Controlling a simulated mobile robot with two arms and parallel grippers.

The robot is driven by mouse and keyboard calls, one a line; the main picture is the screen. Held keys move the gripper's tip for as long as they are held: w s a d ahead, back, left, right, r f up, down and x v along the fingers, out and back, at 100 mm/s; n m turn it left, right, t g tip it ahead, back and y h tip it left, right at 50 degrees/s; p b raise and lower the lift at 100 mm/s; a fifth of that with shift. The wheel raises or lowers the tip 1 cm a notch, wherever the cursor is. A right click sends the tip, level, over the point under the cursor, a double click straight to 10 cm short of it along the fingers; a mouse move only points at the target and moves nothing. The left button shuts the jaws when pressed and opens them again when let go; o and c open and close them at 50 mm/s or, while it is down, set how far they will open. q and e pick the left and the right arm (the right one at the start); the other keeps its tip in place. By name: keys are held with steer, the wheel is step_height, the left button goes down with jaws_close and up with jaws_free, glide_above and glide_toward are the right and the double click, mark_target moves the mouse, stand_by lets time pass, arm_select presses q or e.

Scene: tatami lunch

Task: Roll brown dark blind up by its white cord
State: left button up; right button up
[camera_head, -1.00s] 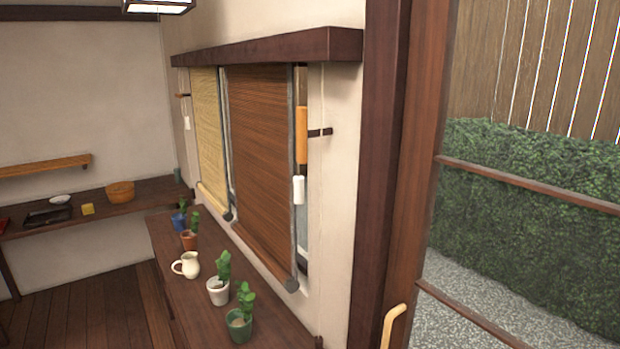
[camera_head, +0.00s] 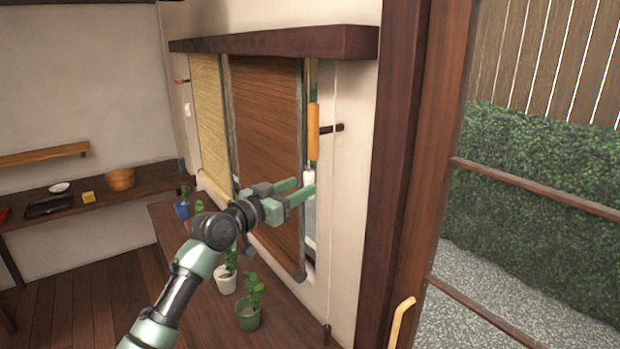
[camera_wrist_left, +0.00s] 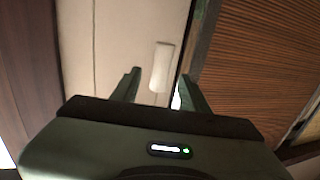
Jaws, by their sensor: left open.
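The brown dark blind (camera_head: 268,130) hangs lowered over the right part of the window. The white pull (camera_head: 309,177) hangs beside its right edge, and it also shows in the left wrist view (camera_wrist_left: 162,67). The cord above it is hard to make out. My left gripper (camera_head: 305,188) is open at about the height of the white pull. In the wrist view the pull appears beyond and between the fingertips (camera_wrist_left: 159,74), and I see no grip on it. My left arm hides part of the blind's lower left. My right gripper is out of view.
A pale blind (camera_head: 209,110) hangs to the left. Potted plants, including a green pot (camera_head: 248,318), stand on the shelf below. A wooden door frame (camera_head: 425,170) stands right.

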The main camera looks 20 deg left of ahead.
mark_target(305, 184)
arm_select(q)
steer(key=shift+p+x, duration=0.7)
steer(key=shift+x, duration=1.65)
jaws_close()
steer(key=shift+f, duration=0.1)
